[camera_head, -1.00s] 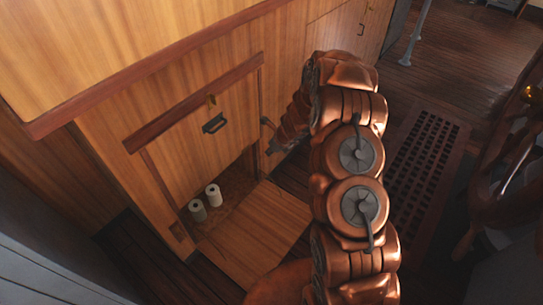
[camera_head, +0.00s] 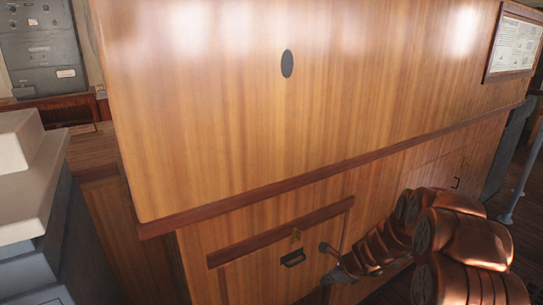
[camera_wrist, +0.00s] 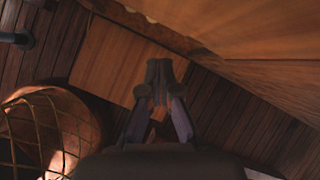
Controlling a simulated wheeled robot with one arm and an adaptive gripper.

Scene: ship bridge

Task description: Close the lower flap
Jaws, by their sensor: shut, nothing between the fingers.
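The lower flap (camera_wrist: 115,62) shows in the wrist view as a flat, lighter wood panel, folded out above the dark plank floor. It is out of the picture in the head view now. My gripper (camera_wrist: 159,72) is shut and empty, with its fingertips in front of the flap's right part in that view; I cannot tell whether they touch. In the head view my gripper (camera_head: 337,276) is at the lower middle, beside the cabinet front, right of the upper panel (camera_head: 262,277) with its black handle (camera_head: 292,258).
The wooden cabinet (camera_head: 220,120) fills most of the head view, with a projecting dark trim ledge (camera_head: 300,183) above the panel. A grey console (camera_head: 60,240) stands at the left. Dark plank floor (camera_wrist: 240,110) is bare beside the flap.

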